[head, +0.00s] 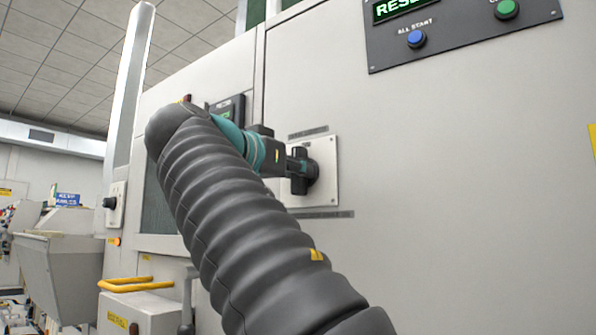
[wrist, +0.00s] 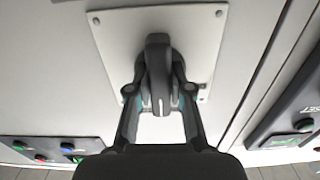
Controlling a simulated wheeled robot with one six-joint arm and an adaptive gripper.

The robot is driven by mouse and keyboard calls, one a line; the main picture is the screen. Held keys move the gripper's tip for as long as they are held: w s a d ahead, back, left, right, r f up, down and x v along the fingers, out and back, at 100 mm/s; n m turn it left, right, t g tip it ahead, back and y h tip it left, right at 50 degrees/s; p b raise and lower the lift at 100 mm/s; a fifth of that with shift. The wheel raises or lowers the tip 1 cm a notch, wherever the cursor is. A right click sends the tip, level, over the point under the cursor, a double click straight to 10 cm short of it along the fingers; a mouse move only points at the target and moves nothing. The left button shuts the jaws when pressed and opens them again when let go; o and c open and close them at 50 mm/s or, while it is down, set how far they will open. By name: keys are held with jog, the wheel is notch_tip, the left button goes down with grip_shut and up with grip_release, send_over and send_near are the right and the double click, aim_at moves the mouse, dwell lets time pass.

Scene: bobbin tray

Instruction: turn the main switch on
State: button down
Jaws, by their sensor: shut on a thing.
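The main switch (wrist: 158,58) is a dark rotary handle on a pale square plate (wrist: 112,50) fixed to the machine's grey front. In the wrist view its grip points away from the plate, between my two fingers. My gripper (wrist: 160,98) is shut on the handle, one finger on each side. In the head view the switch (head: 312,170) shows at the tip of my gripper (head: 298,170), partly hidden by it. Its plate (head: 328,190) shows around it. I cannot read any on or off marking.
A dark panel (head: 455,32) with a blue ALL START button (head: 416,39) and a green button (head: 507,9) is at upper right. A small dark display (head: 228,108) is left of the switch. A yellow handle (head: 135,285) sticks out at lower left. The grey wall right of the switch is clear.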

jog(key=c, duration=1)
grip_release()
jog(key=shift+c, duration=0.2)
jog(key=v, duration=1.2)
jog(key=shift+a, duration=0.15)
